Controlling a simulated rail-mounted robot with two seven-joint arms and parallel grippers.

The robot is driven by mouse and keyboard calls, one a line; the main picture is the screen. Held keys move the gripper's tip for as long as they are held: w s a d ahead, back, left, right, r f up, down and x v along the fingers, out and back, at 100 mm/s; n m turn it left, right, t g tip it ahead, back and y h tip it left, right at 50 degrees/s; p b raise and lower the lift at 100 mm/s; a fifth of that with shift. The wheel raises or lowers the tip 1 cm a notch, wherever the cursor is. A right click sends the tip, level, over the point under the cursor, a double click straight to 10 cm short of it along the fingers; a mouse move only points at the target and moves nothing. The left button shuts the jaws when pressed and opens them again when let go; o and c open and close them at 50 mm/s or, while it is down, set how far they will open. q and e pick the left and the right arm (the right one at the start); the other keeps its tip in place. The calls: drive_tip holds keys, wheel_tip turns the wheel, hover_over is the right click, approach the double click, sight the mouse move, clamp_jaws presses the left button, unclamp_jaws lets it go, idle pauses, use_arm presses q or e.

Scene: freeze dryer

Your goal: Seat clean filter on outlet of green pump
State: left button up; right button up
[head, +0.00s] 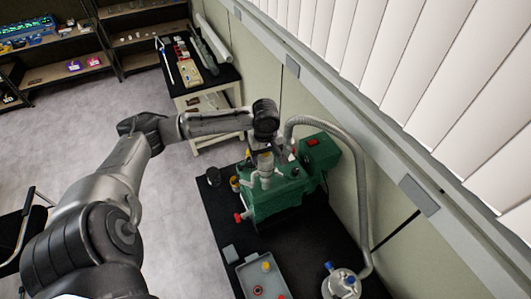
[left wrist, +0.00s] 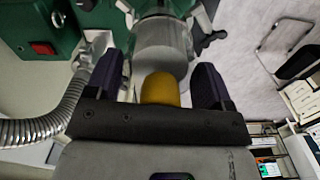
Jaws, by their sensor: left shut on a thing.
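The green pump (head: 285,200) stands on a dark mat by the wall, with a red switch that also shows in the left wrist view (left wrist: 43,48). My left gripper (head: 265,150) is over the pump's top, pointing down. It is shut on the clean filter, a grey cylinder (left wrist: 162,48) with a yellow cap (left wrist: 160,90), held between the two dark fingers. In the head view the filter (head: 265,162) looks upright over the pump's metal fittings. The outlet is hidden behind the filter, and I cannot tell whether they touch. My right gripper is out of view.
A ribbed hose (head: 361,200) arches from the pump along the wall to a metal vessel (head: 342,284). A grey tray (head: 247,272) with small coloured parts lies in front. A side table (head: 196,87) stands behind.

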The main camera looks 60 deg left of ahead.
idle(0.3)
use_arm(q)
drive_tip(key=o, duration=1)
drive_tip(key=shift+f, duration=0.1)
drive_tip(key=shift+r, duration=3)
